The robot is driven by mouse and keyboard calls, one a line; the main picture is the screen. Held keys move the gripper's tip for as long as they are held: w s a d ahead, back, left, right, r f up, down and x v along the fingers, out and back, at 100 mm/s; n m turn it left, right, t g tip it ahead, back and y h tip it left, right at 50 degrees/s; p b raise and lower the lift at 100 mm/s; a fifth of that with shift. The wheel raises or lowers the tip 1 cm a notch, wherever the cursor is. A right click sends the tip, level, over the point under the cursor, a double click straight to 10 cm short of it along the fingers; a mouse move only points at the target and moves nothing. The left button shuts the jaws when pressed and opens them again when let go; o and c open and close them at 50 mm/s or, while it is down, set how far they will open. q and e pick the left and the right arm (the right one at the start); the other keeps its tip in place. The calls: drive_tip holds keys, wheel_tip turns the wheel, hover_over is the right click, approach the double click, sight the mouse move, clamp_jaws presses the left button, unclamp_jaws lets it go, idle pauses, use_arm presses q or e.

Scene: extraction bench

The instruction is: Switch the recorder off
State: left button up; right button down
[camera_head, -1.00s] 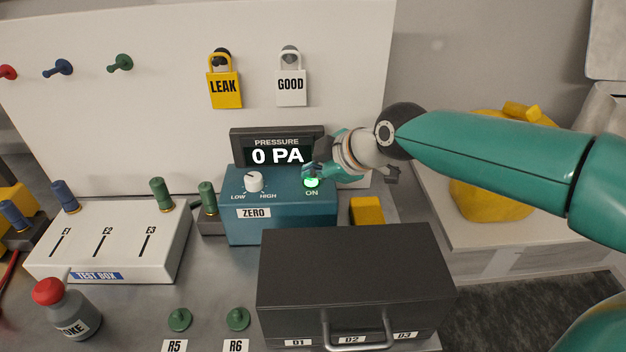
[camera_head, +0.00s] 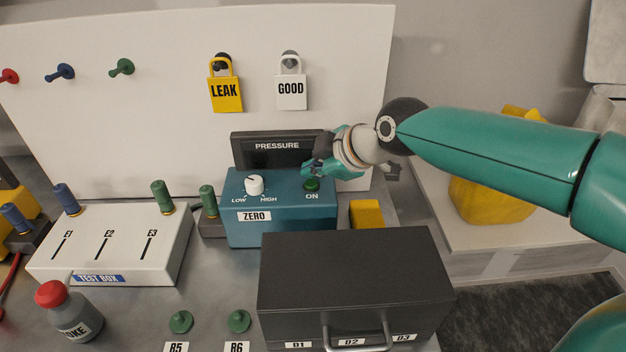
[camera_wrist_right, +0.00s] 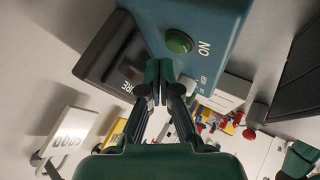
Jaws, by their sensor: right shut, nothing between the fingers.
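The recorder (camera_head: 270,224) is a blue box with a dark display (camera_head: 277,148) behind it that reads only PRESSURE; no number is lit. Its green ON button (camera_head: 312,184) is dark, and the button also shows in the right wrist view (camera_wrist_right: 179,41). A white LOW/HIGH knob (camera_head: 254,185) is on the left of its top. My right gripper (camera_head: 312,167) is shut and empty, just above and behind the button. In the right wrist view its fingertips (camera_wrist_right: 158,70) are close to the button, apart from it. My left gripper is not in view.
A dark drawer box (camera_head: 350,265) stands in front of the recorder. A yellow block (camera_head: 366,213) is to its right. A white test box (camera_head: 110,240) is at left, with a red-capped bottle (camera_head: 70,310) in front. LEAK and GOOD tags hang on the white panel (camera_head: 160,110).

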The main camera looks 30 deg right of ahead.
sight(313, 185)
drive_tip(key=shift+r+p, duration=1.75)
drive_tip(key=shift+r, duration=0.8)
drive_tip(key=shift+f, duration=0.1)
